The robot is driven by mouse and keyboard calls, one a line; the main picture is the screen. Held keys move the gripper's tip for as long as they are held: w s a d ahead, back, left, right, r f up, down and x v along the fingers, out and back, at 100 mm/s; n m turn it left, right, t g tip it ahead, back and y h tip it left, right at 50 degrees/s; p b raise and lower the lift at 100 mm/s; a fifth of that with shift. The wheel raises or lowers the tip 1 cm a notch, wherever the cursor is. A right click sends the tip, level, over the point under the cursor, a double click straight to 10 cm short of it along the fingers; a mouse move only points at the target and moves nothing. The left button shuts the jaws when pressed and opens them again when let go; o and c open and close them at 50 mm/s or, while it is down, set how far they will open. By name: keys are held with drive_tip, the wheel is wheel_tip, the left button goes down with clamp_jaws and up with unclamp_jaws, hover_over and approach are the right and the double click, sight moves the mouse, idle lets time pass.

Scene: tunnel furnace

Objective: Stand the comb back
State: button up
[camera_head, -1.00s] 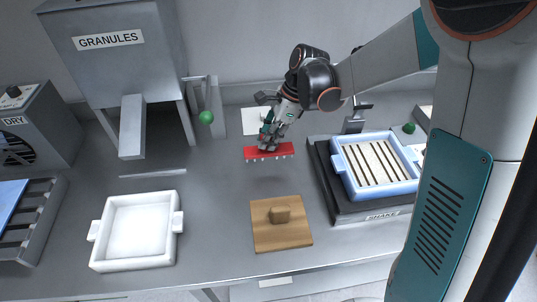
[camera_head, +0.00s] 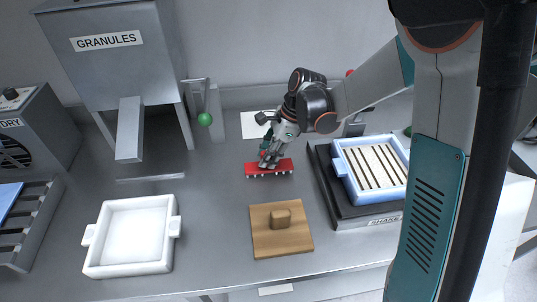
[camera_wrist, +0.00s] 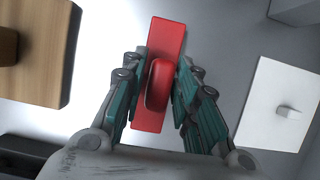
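The comb (camera_head: 269,168) is a red bar with a row of pale teeth along its lower side and a rounded handle on its back. In the head view it is upright, teeth down, at or just above the grey bench; whether the teeth touch is hard to tell. My gripper (camera_head: 268,155) reaches down on it from above. In the wrist view my gripper (camera_wrist: 162,75) has one finger on each side of the red comb's handle (camera_wrist: 158,85), close against it. The white square pad (camera_head: 256,124) lies behind the comb, partly hidden by my arm.
A wooden block with a knob (camera_head: 281,230) lies in front of the comb. The shaker with its blue slotted tray (camera_head: 340,160) stands to the right. A white tray (camera_head: 131,237) and the granules hopper (camera_head: 113,50) stand to the left. Bare bench lies left of the comb.

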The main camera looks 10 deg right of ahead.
idle(0.3)
drive_tip(key=p+v, duration=0.4)
drive_tip(key=v, duration=0.8)
drive_tip(key=s+d+r+n+t+h, duration=0.1)
drive_tip(key=s+d+r+n+t, duration=0.1)
drive_tip(key=s+n, duration=0.4)
drive_tip(key=s+d+r+n+t+h, duration=0.2)
drive_tip(key=s+r+n+t, duration=0.1)
drive_tip(key=s+n, duration=0.3)
drive_tip(key=s+d+r+n+t+h, duration=0.1)
drive_tip(key=s+d+r+n+t, duration=0.1)
drive_tip(key=s+n, duration=0.4)
drive_tip(key=s+d+r, duration=0.1)
drive_tip(key=s, duration=0.1)
drive_tip(key=shift+s+r+h, duration=0.25)
drive_tip(key=shift+r+h, duration=0.05)
drive_tip(key=shift+r, duration=0.1)
drive_tip(key=shift+c, duration=0.6)
drive_tip(key=shift+a, duration=0.2)
